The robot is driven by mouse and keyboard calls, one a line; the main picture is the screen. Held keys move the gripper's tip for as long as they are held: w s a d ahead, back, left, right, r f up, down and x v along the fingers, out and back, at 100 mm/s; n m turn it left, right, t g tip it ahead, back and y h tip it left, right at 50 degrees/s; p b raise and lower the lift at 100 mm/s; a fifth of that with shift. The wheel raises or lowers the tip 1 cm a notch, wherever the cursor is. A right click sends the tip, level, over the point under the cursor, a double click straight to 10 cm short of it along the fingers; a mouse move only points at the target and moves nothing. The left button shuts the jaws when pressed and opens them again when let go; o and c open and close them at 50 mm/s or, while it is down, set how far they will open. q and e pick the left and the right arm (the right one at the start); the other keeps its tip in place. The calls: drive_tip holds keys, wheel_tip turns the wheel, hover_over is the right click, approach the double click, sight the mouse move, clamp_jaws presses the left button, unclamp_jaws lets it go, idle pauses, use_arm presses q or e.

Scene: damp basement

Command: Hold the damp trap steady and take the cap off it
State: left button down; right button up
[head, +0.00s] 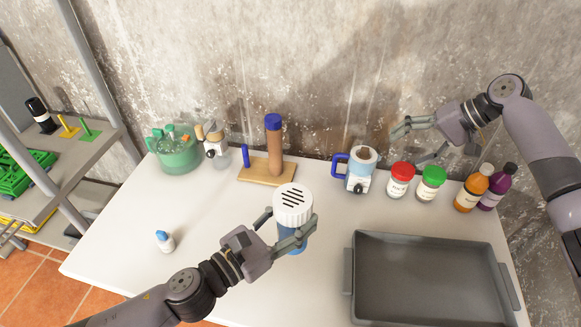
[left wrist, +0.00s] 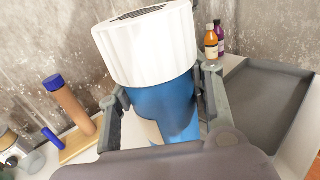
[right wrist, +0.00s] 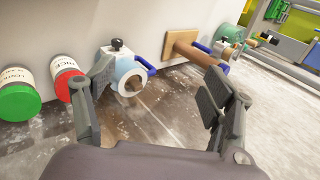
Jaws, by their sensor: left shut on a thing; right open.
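The damp trap is a blue container (head: 296,243) with a white ribbed cap (head: 293,203) that has dark slots on top. It stands upright near the middle of the table, with the cap on it. My left gripper (head: 286,232) is shut around the blue body below the cap. The left wrist view shows the cap (left wrist: 146,48) above the fingers and the blue body (left wrist: 165,108) between them. My right gripper (head: 405,128) is open and empty, up at the right near the wall, above the jars and away from the trap. I cannot tell whether the trap touches the table.
A grey tray (head: 425,280) fills the table's front right. Along the back stand a green pot (head: 178,152), a wooden stand (head: 258,171), a blue-handled grinder (head: 359,172), two jars (head: 400,181) and two bottles (head: 472,190). A small bottle (head: 166,242) stands left. The table between is clear.

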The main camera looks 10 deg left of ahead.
drive_tip(key=s+a+r+n+g+h, duration=0.1)
drive_tip(key=s+a+r+n, duration=0.15)
drive_tip(key=a, duration=0.35)
drive_tip(key=s+a+r+n+g, duration=0.1)
drive_tip(key=s+a+r+n, duration=0.15)
drive_tip(key=a, duration=0.35)
wheel_tip(320, 180, up, 6)
drive_tip(key=n+h, duration=0.7)
drive_tip(key=n, duration=0.2)
hover_over(290, 199)
drive_tip(key=shift+w+f+t, duration=0.1)
drive_tip(key=shift+w+t, duration=0.05)
drive_tip(key=shift+t, duration=0.25)
drive_tip(key=shift+f, duration=0.25)
wheel_tip(290, 199, down, 8)
drive_tip(key=shift+d+r, duration=0.1)
drive_tip(key=shift+r, duration=0.15)
drive_tip(key=c, duration=1.2)
drive_tip(key=n, duration=0.2)
drive_tip(key=shift+s+n, duration=0.2)
drive_tip(key=shift+n, duration=0.1)
